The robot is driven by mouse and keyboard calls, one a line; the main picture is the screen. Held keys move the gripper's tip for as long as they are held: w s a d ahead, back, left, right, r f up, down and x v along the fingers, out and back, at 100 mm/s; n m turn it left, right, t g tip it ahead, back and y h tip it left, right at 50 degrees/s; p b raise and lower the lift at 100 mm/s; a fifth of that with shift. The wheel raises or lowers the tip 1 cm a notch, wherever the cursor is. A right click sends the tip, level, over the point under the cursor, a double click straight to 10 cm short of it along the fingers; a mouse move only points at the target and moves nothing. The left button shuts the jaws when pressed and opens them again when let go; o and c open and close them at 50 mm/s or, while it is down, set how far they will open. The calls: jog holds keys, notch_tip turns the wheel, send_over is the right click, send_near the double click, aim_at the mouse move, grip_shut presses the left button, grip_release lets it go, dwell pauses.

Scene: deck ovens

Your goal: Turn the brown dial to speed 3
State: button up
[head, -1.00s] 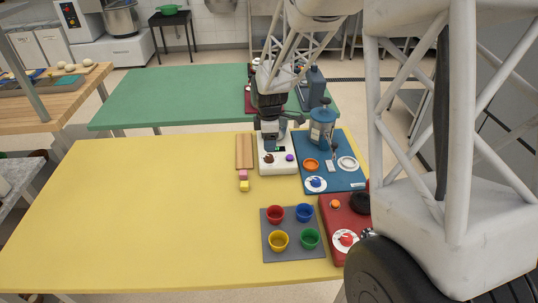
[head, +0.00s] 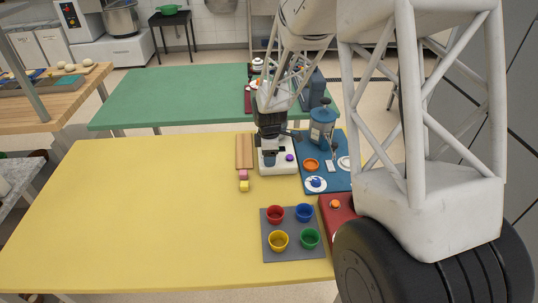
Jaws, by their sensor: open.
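The white device (head: 286,168) stands at the back right of the yellow table. Its purple dial (head: 290,157) shows on the right of its face. The brown dial is hidden behind my gripper, so its setting cannot be read. My gripper (head: 269,163) points down over the left front of the device, where the brown dial sits. It is open; I cannot tell whether its fingers touch or surround the dial.
A blue mat (head: 333,180) with a blue canister (head: 321,125) and dishes lies close on the right. A wooden board (head: 244,152) lies on the left, with pink and yellow blocks (head: 244,181) in front. A grey mat (head: 267,250) holds coloured cups. The table's left is clear.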

jog(key=c, duration=0.9)
